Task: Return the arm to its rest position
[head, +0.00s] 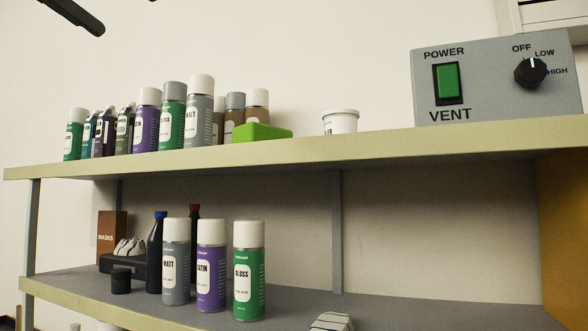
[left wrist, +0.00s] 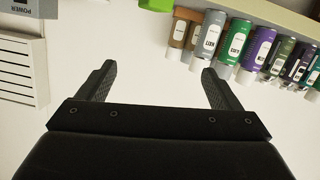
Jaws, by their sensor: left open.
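My left gripper (left wrist: 159,70) is open and empty in the left wrist view, with only pale wall between its two fingers. In the head view a dark finger-like part (head: 75,14) shows at the top left, above the upper shelf and apart from everything on it; most of that arm is out of frame. The left wrist view appears upside down, with the upper-shelf spray cans (left wrist: 236,45) beyond the right finger. My right gripper is in neither view.
The upper shelf (head: 300,150) holds spray cans (head: 172,115), a green block (head: 262,132), a white tub (head: 340,121) and a vent control box (head: 495,80). The lower shelf (head: 400,312) has grey, purple and green cans (head: 211,265), dark bottles (head: 156,255) and a masks box (head: 112,225).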

